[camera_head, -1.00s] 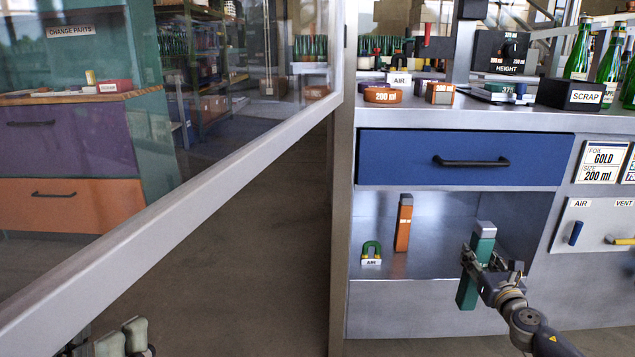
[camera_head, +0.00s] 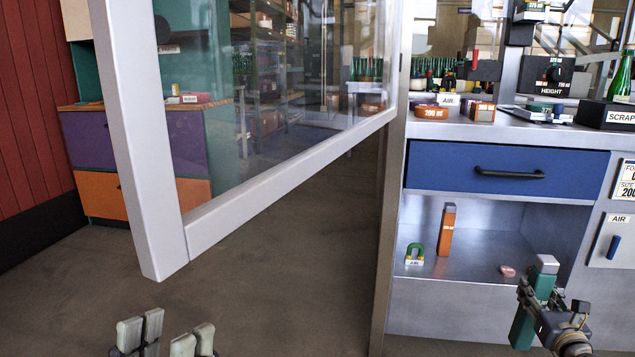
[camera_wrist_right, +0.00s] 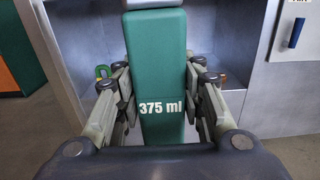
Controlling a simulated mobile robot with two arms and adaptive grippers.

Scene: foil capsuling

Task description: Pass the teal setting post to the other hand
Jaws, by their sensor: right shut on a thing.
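The teal setting post (camera_head: 524,325), a tall block with a grey top, is held upright, slightly tilted, in front of the lower shelf. In the right wrist view the post (camera_wrist_right: 160,60) shows a "375 ml" label. My right gripper (camera_head: 545,303) is shut on it, with fingers on both sides in the wrist view (camera_wrist_right: 162,105). My left gripper (camera_head: 166,338) is at the bottom left edge of the head view, open and empty, with its finger pads apart. It is well away from the post.
An open glass-panelled door (camera_head: 160,150) stands at left centre. An orange post (camera_head: 446,232), a green "AIR" horseshoe piece (camera_head: 415,252) and a small pink piece (camera_head: 507,271) are on the shelf (camera_head: 470,250) under the blue drawer (camera_head: 500,170). Floor between the grippers is clear.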

